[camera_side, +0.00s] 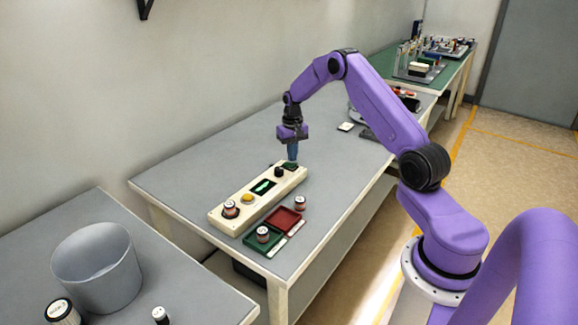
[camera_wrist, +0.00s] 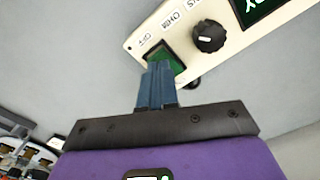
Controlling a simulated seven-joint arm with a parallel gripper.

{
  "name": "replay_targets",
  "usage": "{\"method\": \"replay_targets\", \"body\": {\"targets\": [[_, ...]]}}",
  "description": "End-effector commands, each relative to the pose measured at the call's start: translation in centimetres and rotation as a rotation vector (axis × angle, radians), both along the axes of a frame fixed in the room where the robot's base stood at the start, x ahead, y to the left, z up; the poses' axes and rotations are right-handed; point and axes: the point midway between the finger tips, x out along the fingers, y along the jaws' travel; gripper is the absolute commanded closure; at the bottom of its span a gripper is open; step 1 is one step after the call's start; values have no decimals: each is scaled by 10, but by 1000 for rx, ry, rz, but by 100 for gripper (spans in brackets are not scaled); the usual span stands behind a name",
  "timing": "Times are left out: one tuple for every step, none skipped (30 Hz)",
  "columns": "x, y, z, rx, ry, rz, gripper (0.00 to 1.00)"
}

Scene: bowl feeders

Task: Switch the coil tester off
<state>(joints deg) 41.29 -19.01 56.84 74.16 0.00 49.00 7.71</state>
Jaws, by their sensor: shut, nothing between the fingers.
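The coil tester (camera_side: 272,203) is a long cream box on the grey bench. It has a lit green display (camera_side: 263,187), a yellow button (camera_side: 246,198), a black knob (camera_side: 279,172) and a coil (camera_side: 230,209) at its near end. Its green rocker switch (camera_wrist: 154,47) sits at the far end, beside an OFF label (camera_wrist: 146,38). My gripper (camera_side: 291,158) points down over that end with its blue fingers shut and empty. In the wrist view the fingertips (camera_wrist: 160,66) overlap the switch and hide part of it. I cannot tell whether they touch it.
A green tray (camera_side: 250,241) with a coil and a red tray (camera_side: 283,219) lie in front of the tester. A grey bin (camera_side: 98,272) stands on the nearer table. The bench left of the tester is clear.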

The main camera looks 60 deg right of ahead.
Motion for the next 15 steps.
{"method": "replay_targets", "body": {"targets": [[0,0,0,0,0,0,100],[0,0,0,0,0,0,100],[0,0,0,0,0,0,100],[0,0,0,0,0,0,100],[0,0,0,0,0,0,100],[0,0,0,0,0,0,100],[0,0,0,0,0,0,100],[0,0,0,0,0,0,100],[0,0,-1,0,0,0,100],[0,0,-1,0,0,0,100],[0,0,-2,0,0,0,100],[0,0,-2,0,0,0,100],[0,0,-3,0,0,0,100],[0,0,-3,0,0,0,100],[0,0,-3,0,0,0,100]]}}
